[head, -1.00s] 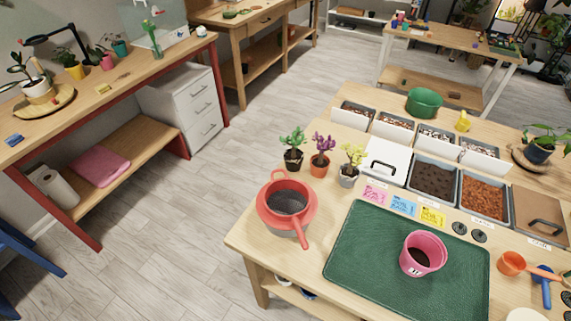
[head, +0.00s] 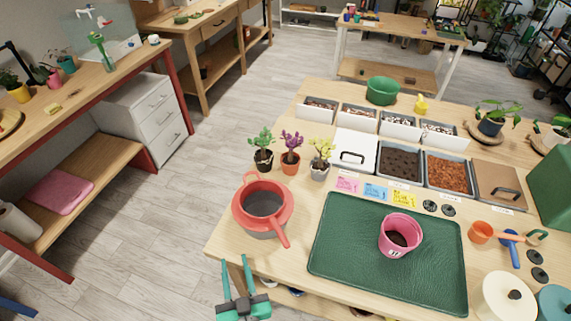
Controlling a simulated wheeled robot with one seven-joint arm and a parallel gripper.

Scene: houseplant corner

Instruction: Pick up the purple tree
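The purple tree (head: 291,141) is a small plant with purple leaves on a dark stem. It stands upright in a terracotta pot (head: 290,163) at the back left of the wooden table. A green tree (head: 261,139) in a dark pot is on its left. A yellow tree (head: 321,149) in a grey pot is on its right. My gripper (head: 236,262) shows at the bottom left, beside the table's front left edge.
A red sieve (head: 264,204) on a grey bowl stands between my gripper and the small trees. A green mat (head: 340,263) bears a pink pot (head: 400,236). A white lidded bin (head: 355,149) is right of the trees. The table's left edge beside the trees is clear.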

